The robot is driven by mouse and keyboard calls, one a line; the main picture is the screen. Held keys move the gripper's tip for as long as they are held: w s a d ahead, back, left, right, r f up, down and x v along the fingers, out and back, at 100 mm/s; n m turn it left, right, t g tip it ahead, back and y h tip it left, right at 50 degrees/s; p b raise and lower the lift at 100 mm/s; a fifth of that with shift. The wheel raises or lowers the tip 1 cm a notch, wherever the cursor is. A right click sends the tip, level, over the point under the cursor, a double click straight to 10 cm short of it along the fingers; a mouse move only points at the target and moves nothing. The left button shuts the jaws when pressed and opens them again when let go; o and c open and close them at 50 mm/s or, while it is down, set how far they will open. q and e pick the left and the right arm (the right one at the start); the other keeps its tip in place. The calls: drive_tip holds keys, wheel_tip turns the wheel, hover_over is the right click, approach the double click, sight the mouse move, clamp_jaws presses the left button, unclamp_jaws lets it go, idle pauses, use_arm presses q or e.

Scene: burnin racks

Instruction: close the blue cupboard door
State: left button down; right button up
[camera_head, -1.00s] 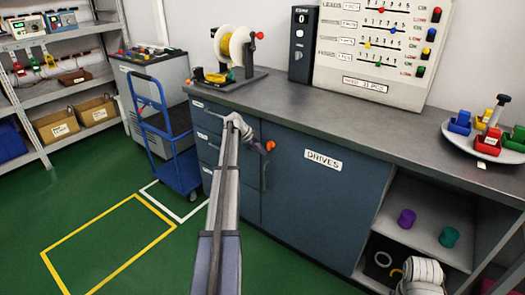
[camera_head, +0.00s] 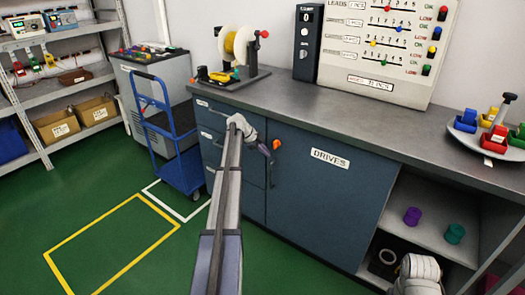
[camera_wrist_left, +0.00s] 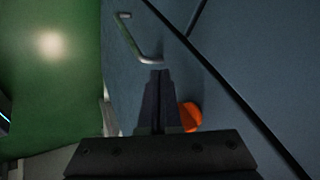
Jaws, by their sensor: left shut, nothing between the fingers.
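The blue cupboard door (camera_head: 330,190) with the DRIVES label (camera_head: 330,157) stands in the middle of the head view. It looks flush with the cabinet front, with no clear gap at its edges. An orange knob (camera_head: 277,144) and a bar handle (camera_head: 270,173) show near its left edge. My left gripper (camera_head: 264,149) is shut and empty, just left of the orange knob. In the left wrist view, the shut fingers (camera_wrist_left: 161,75) point at the blue front, with the handle (camera_wrist_left: 140,42) beyond them and the orange knob (camera_wrist_left: 190,115) beside them on the right. Contact cannot be told.
The grey worktop (camera_head: 300,105) above holds a spool stand (camera_head: 238,55) and a round tray (camera_head: 462,130) of coloured parts. Open shelves (camera_head: 440,222) are right of the door. A blue trolley (camera_head: 175,135) stands left. The green floor in front is clear.

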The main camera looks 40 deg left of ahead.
use_arm(q)
drive_tip(key=s+a+f+p+v, duration=0.1)
drive_tip(key=p+v, duration=0.7)
drive_tip(key=v, duration=0.2)
drive_tip(key=shift+s+a+r, duration=0.15)
drive_tip(key=shift+a+r, duration=0.05)
drive_tip(key=shift+r, duration=0.15)
use_arm(e)
wheel_tip(320, 180, up, 8)
drive_tip(key=shift+s+a, duration=0.35)
